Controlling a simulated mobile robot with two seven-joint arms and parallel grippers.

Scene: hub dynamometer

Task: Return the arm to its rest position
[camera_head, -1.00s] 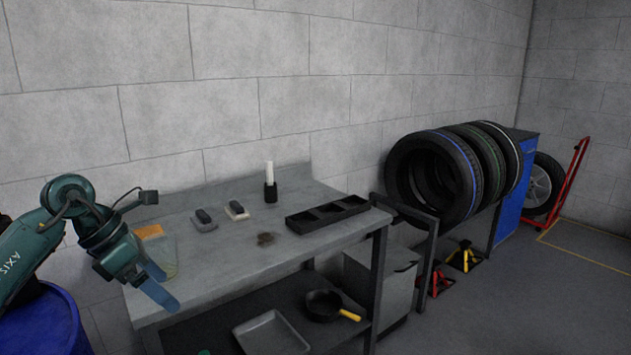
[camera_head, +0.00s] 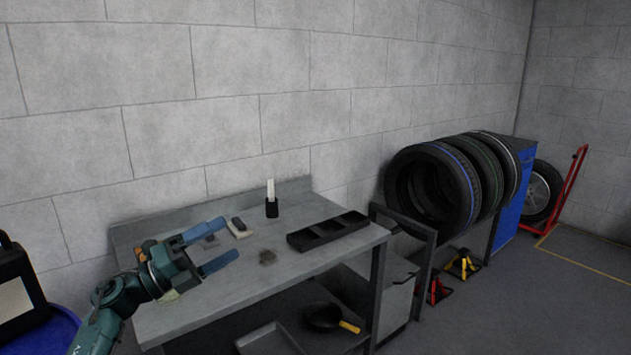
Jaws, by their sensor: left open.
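My left arm comes in from the lower left. Its gripper (camera_head: 212,247) is open, with two blue fingers apart and nothing between them. It is over the left part of the grey workbench (camera_head: 192,318) and hides some of what lies there. My right gripper is not in view.
On the bench are a black divided tray (camera_head: 327,231), a black cup with white sticks (camera_head: 271,205), a dark block on a light pad (camera_head: 239,227) and a dark stain (camera_head: 268,257). A pan (camera_head: 323,317) lies on the shelf below. Tires (camera_head: 435,188) stand on a rack at right.

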